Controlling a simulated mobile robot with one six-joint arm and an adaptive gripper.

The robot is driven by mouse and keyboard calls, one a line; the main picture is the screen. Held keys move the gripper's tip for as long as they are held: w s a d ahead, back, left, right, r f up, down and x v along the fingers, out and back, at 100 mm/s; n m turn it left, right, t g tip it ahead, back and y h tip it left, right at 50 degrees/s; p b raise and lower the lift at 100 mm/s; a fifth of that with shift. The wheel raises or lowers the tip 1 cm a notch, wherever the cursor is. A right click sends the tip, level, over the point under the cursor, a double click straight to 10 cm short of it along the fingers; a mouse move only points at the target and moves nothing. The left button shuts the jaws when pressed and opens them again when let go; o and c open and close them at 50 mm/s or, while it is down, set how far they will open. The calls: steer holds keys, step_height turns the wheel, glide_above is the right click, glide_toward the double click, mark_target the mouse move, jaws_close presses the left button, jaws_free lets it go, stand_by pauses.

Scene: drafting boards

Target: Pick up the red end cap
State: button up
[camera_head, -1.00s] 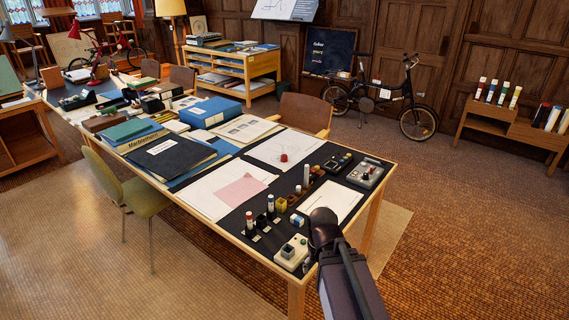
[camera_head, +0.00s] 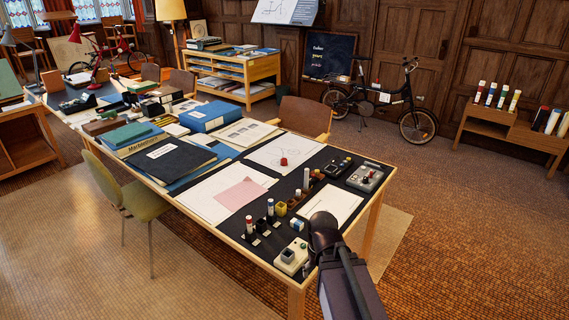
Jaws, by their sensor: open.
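A small red piece (camera_head: 283,161), which looks like the red end cap, rests on a white drawing sheet (camera_head: 262,154) near the far side of the near table. My gripper (camera_head: 308,268) is at the table's near right corner, close to a pale boxy device (camera_head: 292,257). It is well apart from the red piece, nearer to me and slightly right. My own dark arm link hides most of the gripper, and its fingers hardly show. Nothing is seen held in it.
Upright markers (camera_head: 249,225), a yellow cup (camera_head: 281,209) and small blocks stand between my arm and the red piece. A grey device (camera_head: 365,178) lies at the right edge. Folders and a blue box (camera_head: 210,115) crowd the left. A green chair (camera_head: 125,195) stands at the front.

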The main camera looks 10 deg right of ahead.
step_height(320, 180, up, 6)
steer(key=p, duration=0.6)
steer(key=shift+r, duration=0.1)
steer(key=c, duration=0.3)
steer(key=shift+s, duration=0.1)
steer(key=shift+c, duration=0.2)
steer(key=shift+s, duration=0.1)
